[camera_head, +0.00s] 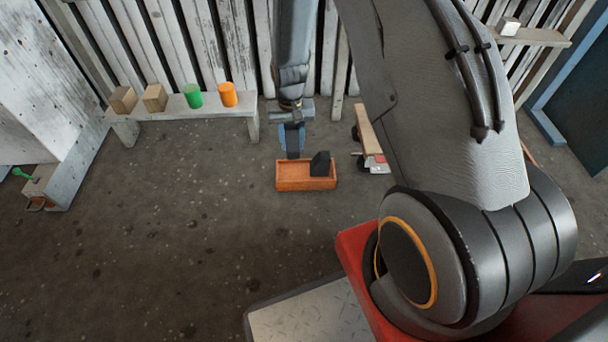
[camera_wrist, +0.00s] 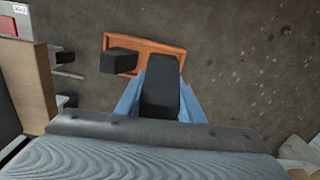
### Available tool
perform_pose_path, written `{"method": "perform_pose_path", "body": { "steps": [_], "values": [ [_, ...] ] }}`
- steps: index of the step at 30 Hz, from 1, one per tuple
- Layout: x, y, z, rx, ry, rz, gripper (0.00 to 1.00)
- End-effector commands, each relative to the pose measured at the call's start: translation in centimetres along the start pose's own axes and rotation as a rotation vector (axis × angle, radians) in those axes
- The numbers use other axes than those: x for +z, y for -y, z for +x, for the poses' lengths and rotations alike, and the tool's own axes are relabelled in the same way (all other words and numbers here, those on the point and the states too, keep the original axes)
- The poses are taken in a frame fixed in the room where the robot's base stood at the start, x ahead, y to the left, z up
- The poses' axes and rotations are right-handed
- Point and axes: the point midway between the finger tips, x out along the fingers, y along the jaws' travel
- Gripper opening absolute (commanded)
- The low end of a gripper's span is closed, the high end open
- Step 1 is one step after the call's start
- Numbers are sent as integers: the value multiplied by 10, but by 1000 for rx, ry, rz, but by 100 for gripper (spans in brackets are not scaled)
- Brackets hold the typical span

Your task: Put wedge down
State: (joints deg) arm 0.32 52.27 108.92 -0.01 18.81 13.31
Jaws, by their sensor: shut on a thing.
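My gripper (camera_head: 292,150) points down over the left part of an orange-brown tray (camera_head: 290,185) on the floor. Its blue fingers (camera_wrist: 160,95) are shut on a dark wedge (camera_wrist: 161,88), which shows between them in the wrist view. The tray (camera_wrist: 165,47) lies beyond the wedge there. I cannot tell whether the wedge touches the tray floor. A second black block (camera_head: 320,163) stands in the right part of the tray, beside the held wedge; it also shows in the wrist view (camera_wrist: 118,61).
A low bench (camera_head: 180,128) at the back left bears two wooden blocks (camera_head: 139,99), a green cylinder (camera_head: 193,96) and an orange cylinder (camera_head: 228,94). A wooden-sided object (camera_head: 368,137) stands close right of the tray. The floor left of the tray is clear.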

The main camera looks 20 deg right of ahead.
Motion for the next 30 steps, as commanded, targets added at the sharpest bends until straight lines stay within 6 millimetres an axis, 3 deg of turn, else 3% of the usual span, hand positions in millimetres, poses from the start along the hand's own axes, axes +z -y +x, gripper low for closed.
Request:
{"method": "perform_pose_path", "body": {
  "steps": [3,9,19,26,30],
  "values": [
    [-13,3,24,0,0,38,7],
    [-22,5,42,0,0,72,7],
    [-23,6,87,0,1,77,7],
    [-23,6,107,0,0,76,7],
    [-23,6,131,0,1,76,7]
  ]
}}
